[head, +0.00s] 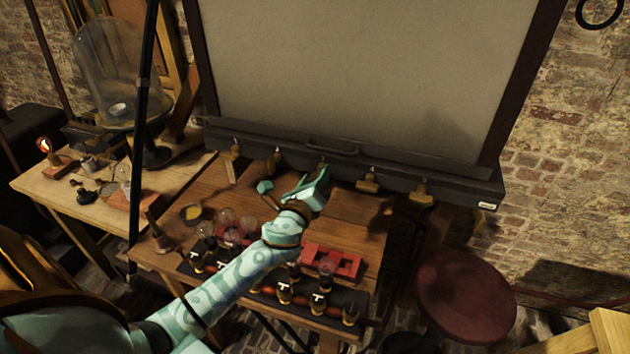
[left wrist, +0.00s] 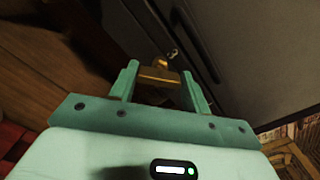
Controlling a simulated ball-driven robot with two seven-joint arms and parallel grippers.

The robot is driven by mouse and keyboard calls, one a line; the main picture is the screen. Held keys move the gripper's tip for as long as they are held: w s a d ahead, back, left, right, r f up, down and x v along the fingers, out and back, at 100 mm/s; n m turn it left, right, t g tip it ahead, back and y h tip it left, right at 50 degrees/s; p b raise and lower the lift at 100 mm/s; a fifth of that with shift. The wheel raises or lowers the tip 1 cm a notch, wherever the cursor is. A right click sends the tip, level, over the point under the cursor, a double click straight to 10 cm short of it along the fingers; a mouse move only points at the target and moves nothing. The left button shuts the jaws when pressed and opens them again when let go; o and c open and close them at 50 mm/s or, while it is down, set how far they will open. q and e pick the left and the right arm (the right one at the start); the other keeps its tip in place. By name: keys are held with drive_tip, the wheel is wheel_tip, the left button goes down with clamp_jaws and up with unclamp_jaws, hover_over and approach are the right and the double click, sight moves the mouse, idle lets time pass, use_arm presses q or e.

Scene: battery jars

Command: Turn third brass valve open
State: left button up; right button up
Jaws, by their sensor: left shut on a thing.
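Several brass valves stand in a row along the dark ledge (head: 440,183) under the big pale board. The first (head: 235,149) and second (head: 275,159) are left of my left gripper (head: 321,174); the fourth (head: 368,183) and fifth (head: 421,194) are to its right. My left gripper covers most of the third valve in the head view. In the left wrist view the third valve's brass handle (left wrist: 160,73) lies crosswise between the two green fingers of the gripper (left wrist: 160,82), which is shut on it. My right gripper is not in view.
Below my left arm, the wooden table (head: 360,215) holds glass jars (head: 227,216), a red rack (head: 330,262) and several dark bottles (head: 285,292). A side table with a glass dome (head: 108,62) is at left, a red stool (head: 465,295) at right.

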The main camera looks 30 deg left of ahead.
use_arm(q)
drive_tip(key=n, duration=0.5)
drive_tip(key=shift+f+n+b, duration=0.1)
drive_tip(key=shift+n+b, duration=0.2)
drive_tip(key=shift+n, duration=2.2)
drive_tip(key=o, duration=1)
drive_tip(key=v, duration=1.6)
drive_tip(key=shift+s+b, duration=0.25)
drive_tip(key=shift+b, duration=0.15)
drive_tip(key=shift+a+f, duration=0.1)
drive_tip(key=shift+a, duration=0.05)
